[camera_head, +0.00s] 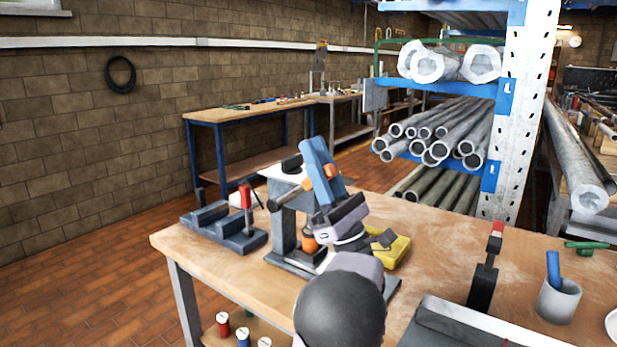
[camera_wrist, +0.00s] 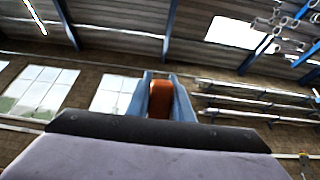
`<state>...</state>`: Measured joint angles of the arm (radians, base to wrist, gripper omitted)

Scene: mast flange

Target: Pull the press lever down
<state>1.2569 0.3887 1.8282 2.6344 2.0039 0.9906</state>
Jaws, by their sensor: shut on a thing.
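The press (camera_head: 284,228) stands on the wooden bench, with a grey upright frame and a dark base. A copper-coloured round part (camera_head: 309,243) sits low at its front. The press lever's orange grip (camera_head: 305,184) shows near the top of the press, partly hidden by my gripper. My gripper (camera_head: 313,152) has blue fingers and reaches up beside the press head. In the wrist view, the fingers (camera_wrist: 160,80) are shut on the orange grip (camera_wrist: 160,101). My wrist hides part of the press base and the lever's far end.
A dark fixture with a red-handled lever (camera_head: 246,196) stands left of the press. A yellow block (camera_head: 393,249) is close on the right. Further right are a red-tipped black lever (camera_head: 484,275) and a grey cup (camera_head: 558,302). A pipe rack (camera_head: 520,110) stands behind the bench.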

